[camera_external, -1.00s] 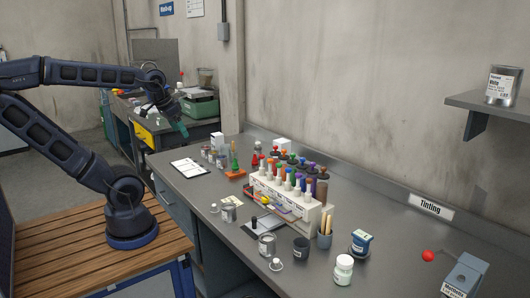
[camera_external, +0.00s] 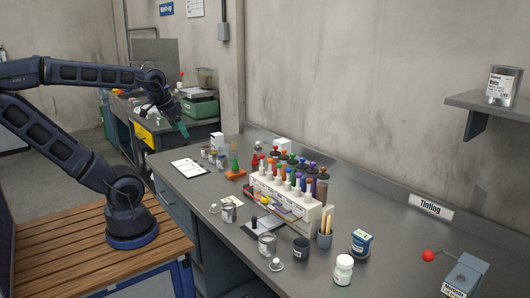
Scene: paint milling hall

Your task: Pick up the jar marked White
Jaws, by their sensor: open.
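A metal tin (camera_external: 503,86) with a white label that appears to read "White" stands upright on the wall shelf at the upper right. A small glass jar (camera_external: 344,271) with a pale lid stands near the bench's front edge; its label is too small to read. Other small labelled jars (camera_external: 212,157) stand at the back left of the bench, also unreadable. My gripper (camera_external: 180,128) is open, pointing down and right at the upper left, apart from all of these. Its jaws are small and dark in this view.
A white rack (camera_external: 290,203) of several coloured-top bottles fills the bench middle. Around it stand a brush pot (camera_external: 325,238), a dark cup (camera_external: 301,249), a blue-labelled tub (camera_external: 362,240) and a grey box (camera_external: 465,275). The bench (camera_external: 395,225) is clear below the Tinting sign (camera_external: 431,206).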

